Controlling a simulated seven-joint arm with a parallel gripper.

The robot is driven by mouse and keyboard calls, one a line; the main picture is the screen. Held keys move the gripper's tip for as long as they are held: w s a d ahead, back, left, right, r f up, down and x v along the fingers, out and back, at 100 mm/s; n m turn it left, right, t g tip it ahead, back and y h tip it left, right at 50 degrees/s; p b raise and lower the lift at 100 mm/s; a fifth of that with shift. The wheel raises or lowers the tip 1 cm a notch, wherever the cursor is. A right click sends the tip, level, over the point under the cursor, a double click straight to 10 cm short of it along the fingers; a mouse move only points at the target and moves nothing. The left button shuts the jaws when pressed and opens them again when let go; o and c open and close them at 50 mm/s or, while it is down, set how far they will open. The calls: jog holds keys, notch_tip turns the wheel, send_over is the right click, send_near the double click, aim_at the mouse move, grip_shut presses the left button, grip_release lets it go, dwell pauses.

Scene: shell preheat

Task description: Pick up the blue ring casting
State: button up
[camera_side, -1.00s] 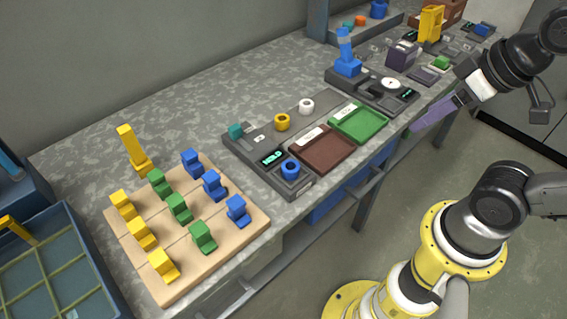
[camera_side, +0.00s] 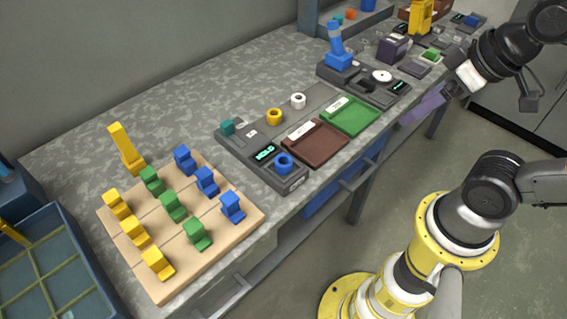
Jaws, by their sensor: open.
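The blue ring casting (camera_side: 284,164) sits upright on the near end of a dark grey fixture (camera_side: 232,147), beside a small lit display that seems to read HOLD. Its hole faces up and nothing covers it. My gripper (camera_side: 408,119), with purple fingers, is at the right, near the bench's front edge and well apart from the ring. It is open, and nothing shows between its fingers.
A yellow ring (camera_side: 274,117) and a white ring (camera_side: 298,101) stand behind. A brown tray (camera_side: 317,145) and green tray (camera_side: 350,117) lie between the casting and my gripper. A wooden board (camera_side: 222,231) with several coloured blocks is at left.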

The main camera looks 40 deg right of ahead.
jog(key=w+r+n, duration=0.4)
jog(key=w+n, duration=0.1)
jog(key=n+g, duration=0.6)
jog(key=n, duration=0.2)
send_over(283, 158)
notch_tip(283, 158, down, 13)
jog(key=f, duration=0.8)
jog(key=s+a+f, duration=0.1)
jog(key=f, duration=0.3)
jog(key=shift+f, duration=0.4)
grip_shut()
jog(key=shift+r, duration=0.1)
